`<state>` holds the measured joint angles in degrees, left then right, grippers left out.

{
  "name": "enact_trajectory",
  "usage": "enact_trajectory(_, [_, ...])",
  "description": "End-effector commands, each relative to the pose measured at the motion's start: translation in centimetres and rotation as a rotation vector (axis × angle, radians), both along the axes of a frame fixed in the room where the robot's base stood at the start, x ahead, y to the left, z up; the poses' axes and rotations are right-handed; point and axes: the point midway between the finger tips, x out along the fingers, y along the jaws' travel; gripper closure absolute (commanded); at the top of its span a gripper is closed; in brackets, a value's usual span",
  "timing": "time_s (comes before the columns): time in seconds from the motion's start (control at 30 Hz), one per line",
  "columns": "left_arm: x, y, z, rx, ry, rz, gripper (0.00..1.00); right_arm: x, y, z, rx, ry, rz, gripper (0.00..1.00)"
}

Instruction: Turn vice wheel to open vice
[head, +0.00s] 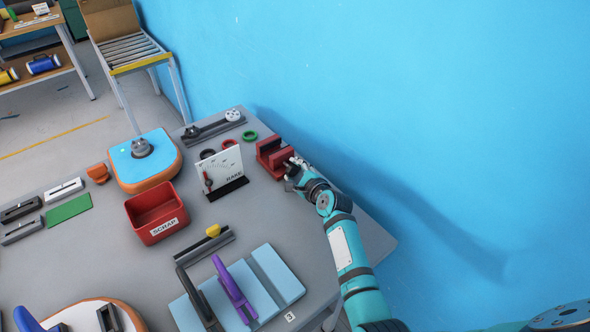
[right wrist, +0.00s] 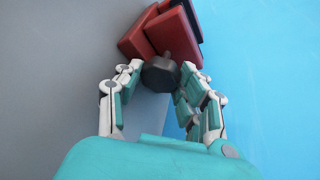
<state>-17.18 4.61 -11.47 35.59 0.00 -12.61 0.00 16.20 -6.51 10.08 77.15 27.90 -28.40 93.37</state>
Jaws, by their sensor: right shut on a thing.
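The red vice (head: 271,156) stands near the far right edge of the grey table, close to the blue wall. It also shows at the top of the right wrist view (right wrist: 168,32). Its dark wheel (right wrist: 160,74) faces my right gripper (right wrist: 165,85). The right gripper also shows beside the vice in the head view (head: 293,174), with its arm coming from the lower right. Its fingers are shut on the wheel, one on each side. The gap between the vice jaws is hard to judge from here. My left gripper is not in view.
The grey table (head: 95,235) holds a RAKE board (head: 222,168), a red SCRAP bin (head: 154,213), a blue-and-orange inflatable board (head: 143,160) and a light blue mat (head: 272,270) with clamps. A green ring (head: 250,135) lies just behind the vice. The blue wall borders the right side.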

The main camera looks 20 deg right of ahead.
Motion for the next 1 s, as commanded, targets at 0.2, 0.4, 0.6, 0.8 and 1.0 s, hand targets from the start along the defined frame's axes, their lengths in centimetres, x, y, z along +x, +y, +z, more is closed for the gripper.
enact_trajectory(0.2, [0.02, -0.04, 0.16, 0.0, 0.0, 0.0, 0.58, -0.07, 0.1, -0.15, -0.034, -0.01, 0.002, 0.94])
enact_trajectory(0.4, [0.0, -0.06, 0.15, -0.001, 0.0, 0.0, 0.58, -0.08, 0.07, -0.18, -0.041, -0.011, 0.002, 0.94])
enact_trajectory(0.6, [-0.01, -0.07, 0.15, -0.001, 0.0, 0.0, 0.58, -0.09, 0.06, -0.2, -0.04, -0.01, 0.002, 0.59])
enact_trajectory(0.8, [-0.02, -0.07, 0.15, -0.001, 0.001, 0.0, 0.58, -0.08, 0.06, -0.18, -0.039, -0.01, 0.002, 0.38])
enact_trajectory(1.0, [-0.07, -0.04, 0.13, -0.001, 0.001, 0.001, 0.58, -0.09, 0.05, -0.21, -0.038, -0.01, 0.001, 0.38])
